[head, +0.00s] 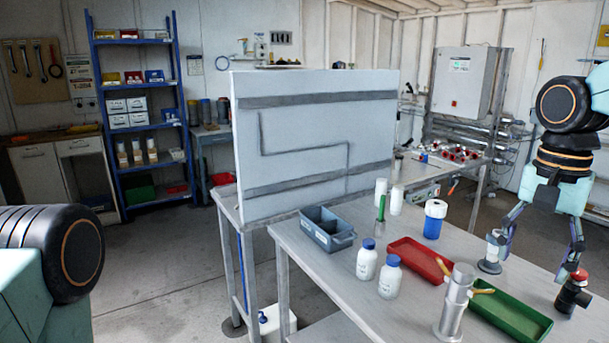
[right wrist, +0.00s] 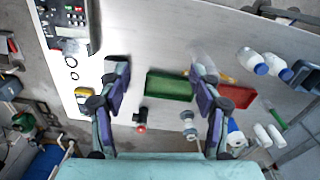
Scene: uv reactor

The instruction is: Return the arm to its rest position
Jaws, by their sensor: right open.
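My right gripper (head: 540,262) hangs above the right end of the steel table (head: 345,278) in the head view, fingers pointing down and spread apart. It also shows in the right wrist view (right wrist: 160,75), open, with nothing between its fingers. Beyond the fingers in that view lies a green tray (right wrist: 168,87). A dark fitting with a red knob (head: 573,292) stands near the right finger in the head view, and a small clear-and-grey piece (head: 490,254) stands near the left finger. My left arm shows only as a dark joint at the left edge; its gripper is out of view.
A large white panel (head: 315,140) stands behind. Open floor lies left.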

